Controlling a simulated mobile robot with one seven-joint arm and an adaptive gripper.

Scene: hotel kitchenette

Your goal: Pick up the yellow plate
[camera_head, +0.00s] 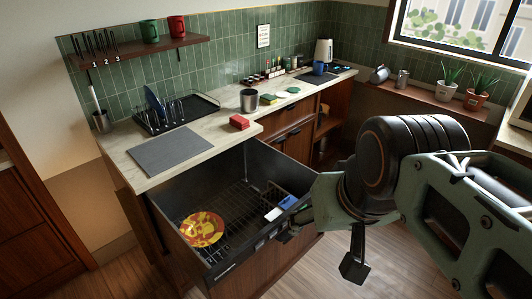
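A round yellow plate (202,229) with a red pattern lies in the left part of an open dark drawer (222,271) with a wire rack inside. My gripper (320,252) is at the front right of the drawer. Its two black fingers are spread apart, with nothing seen between them. One finger is close to the drawer's front rim; I cannot tell whether it touches. The gripper is to the right of the plate and apart from it.
A blue and white object (280,208) lies in the drawer's right part. The counter above holds a grey mat (170,150), a red block (239,122), a dish rack (177,113) and a metal pot (249,100). Wooden floor (335,284) is clear at the front right.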

